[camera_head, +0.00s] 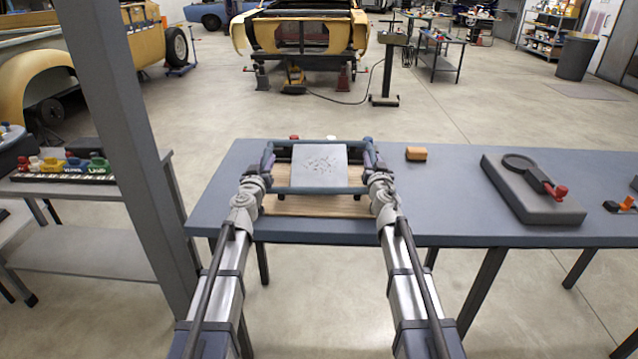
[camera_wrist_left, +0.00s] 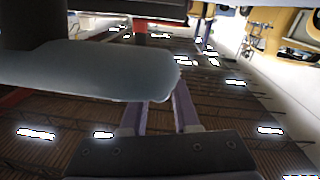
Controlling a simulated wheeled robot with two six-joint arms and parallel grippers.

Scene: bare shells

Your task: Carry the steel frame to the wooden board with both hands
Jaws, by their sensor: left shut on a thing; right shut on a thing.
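The steel frame (camera_head: 320,190), blue-grey with long bars, spans between my two hands over the bench in the head view. A pale speckled sheet or plate (camera_head: 318,165) shows within its outline. My left gripper (camera_head: 267,158) is shut on the frame's left end and my right gripper (camera_head: 371,156) on its right end. The wooden board (camera_head: 320,206) lies on the bench under the frame, its front part showing. I cannot tell whether frame and board touch. In the left wrist view, a broad grey bar of the frame (camera_wrist_left: 90,70) crosses before my left gripper's purple fingers (camera_wrist_left: 160,112).
The blue-grey bench (camera_head: 450,215) carries an orange block (camera_head: 416,154) and a grey slab (camera_head: 530,190) with a dark round tool, both to the right. A grey post (camera_head: 130,130) stands close on the left. Small red and white things sit behind the frame.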

